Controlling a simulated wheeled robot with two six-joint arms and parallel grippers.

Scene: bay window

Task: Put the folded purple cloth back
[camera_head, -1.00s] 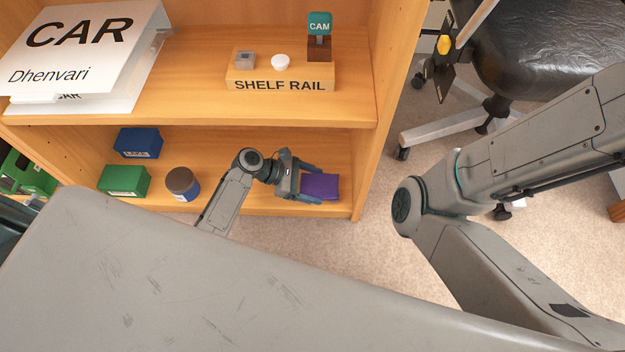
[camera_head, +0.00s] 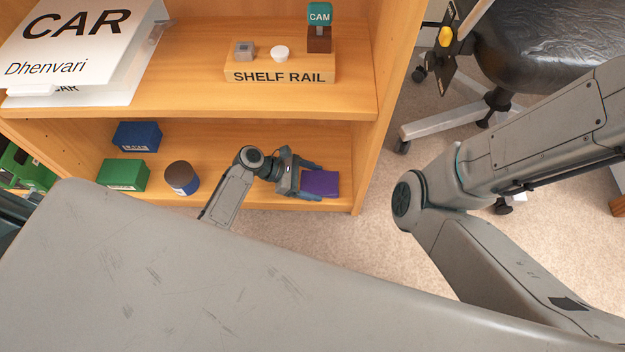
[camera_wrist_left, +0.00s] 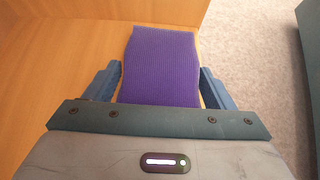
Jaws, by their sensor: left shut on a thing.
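The folded purple cloth (camera_head: 321,184) is at the right end of the lower shelf (camera_head: 225,197), close to the side panel. My left gripper (camera_head: 313,181) reaches in from the left, its fingers on either side of the cloth and shut on it. In the left wrist view the purple cloth (camera_wrist_left: 162,50) lies flat between the two blue fingers and extends beyond their tips, over wood. Whether it rests on the shelf board or hangs just above it is hard to tell. My right arm crosses the right side of the head view; its gripper is out of view.
On the lower shelf stand a blue box (camera_head: 137,137), a green box (camera_head: 123,174) and a brown-lidded jar (camera_head: 181,178), left of my arm. The upper shelf (camera_head: 190,93) hangs above the gripper. The side panel (camera_head: 378,110) bounds the right. An office chair (camera_head: 530,55) stands beyond.

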